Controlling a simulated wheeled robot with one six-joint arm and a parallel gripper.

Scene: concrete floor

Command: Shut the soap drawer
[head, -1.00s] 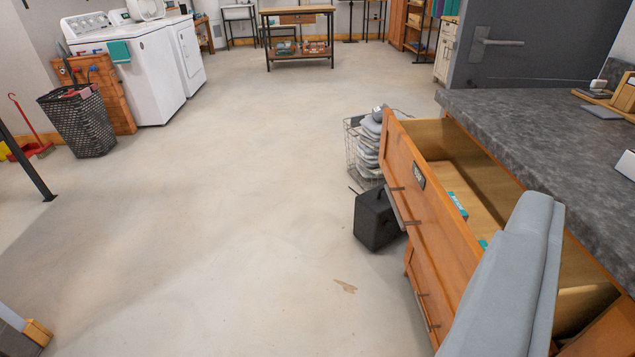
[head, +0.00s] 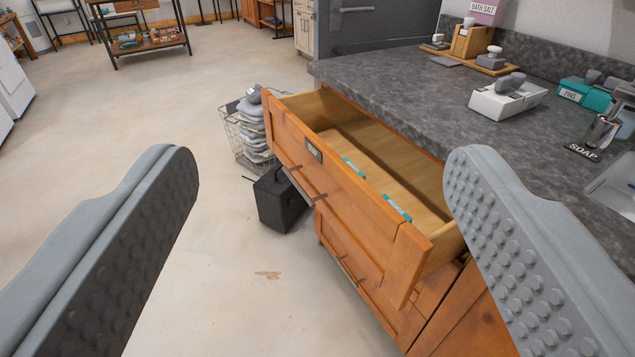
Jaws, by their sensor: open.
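The soap drawer (head: 350,187) is a wooden drawer with a dark "SOAP" label on its front. It is pulled well out from under the grey counter, and its inside shows small teal-and-white items (head: 397,208). A bar handle (head: 305,184) crosses its front below the label. My gripper (head: 320,190) is open, with one grey studded finger on each side of the picture. The drawer shows between the fingers, farther away. Nothing is held. The right finger hides part of the counter's front edge.
The grey counter (head: 405,85) carries a white box (head: 508,98), a teal box (head: 580,92) and a sink at right. A closed lower drawer (head: 350,265) sits below. A black box (head: 282,203) and wire basket (head: 240,135) stand beyond. Floor at left is clear.

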